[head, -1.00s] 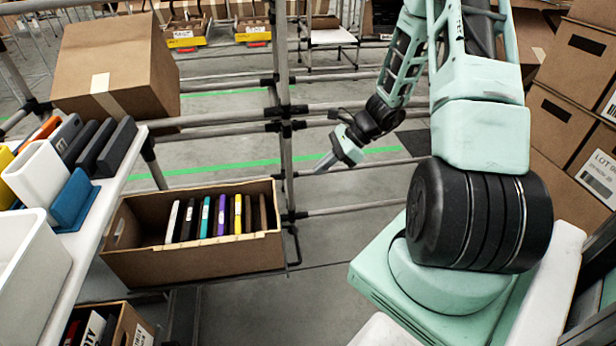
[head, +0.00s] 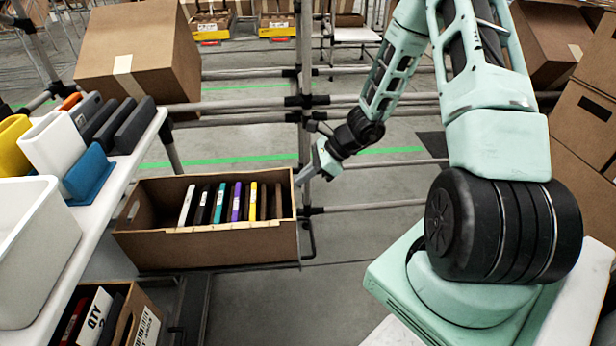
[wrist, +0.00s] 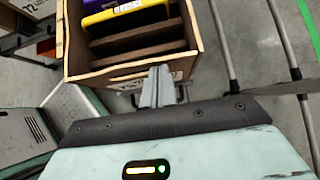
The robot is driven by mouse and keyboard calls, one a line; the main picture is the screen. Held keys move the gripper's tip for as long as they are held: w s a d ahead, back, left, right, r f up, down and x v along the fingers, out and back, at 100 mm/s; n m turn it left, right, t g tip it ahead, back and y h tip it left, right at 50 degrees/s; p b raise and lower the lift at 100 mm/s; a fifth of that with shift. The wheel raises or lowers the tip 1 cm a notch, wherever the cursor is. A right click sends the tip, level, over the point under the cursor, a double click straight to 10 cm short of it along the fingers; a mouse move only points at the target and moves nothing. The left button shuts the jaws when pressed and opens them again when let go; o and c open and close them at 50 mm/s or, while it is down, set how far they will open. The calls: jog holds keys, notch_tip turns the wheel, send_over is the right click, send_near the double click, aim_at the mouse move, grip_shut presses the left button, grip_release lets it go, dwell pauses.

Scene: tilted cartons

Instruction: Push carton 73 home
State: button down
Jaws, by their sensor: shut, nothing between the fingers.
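An open brown carton (head: 205,247) sits on a rail of the pipe rack, holding a row of thin upright folders with white, black, teal, purple and yellow spines. No number 73 is readable on it. My gripper (head: 302,178) is shut and empty at the carton's right end wall, close to its upper edge. In the wrist view the shut fingers (wrist: 159,76) point at the near end wall of the carton (wrist: 196,30). I cannot tell whether they touch it. A yellow folder and brown dividers show inside.
A white shelf (head: 135,150) with bins and a blue holder stands left of the carton. A large closed box (head: 140,55) is behind it. Another open carton (head: 125,318) sits lower left. Rack pipes (head: 305,100) rise just behind my gripper. Stacked boxes (head: 585,120) stand at right.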

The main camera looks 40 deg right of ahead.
send_near(175, 185)
jog(key=a+f, duration=0.1)
jog(key=a, duration=0.1)
jog(key=s+a+f, duration=0.1)
jog(key=a, duration=0.1)
jog(key=a+f, duration=0.1)
jog(key=a, duration=0.1)
jog(key=shift+s+b, duration=0.3)
jog(key=shift+b, duration=0.1)
jog(key=shift+w+a, duration=0.1)
jog(key=shift+a, duration=0.1)
jog(key=shift+a+r, duration=0.1)
jog(key=shift+a, duration=0.05)
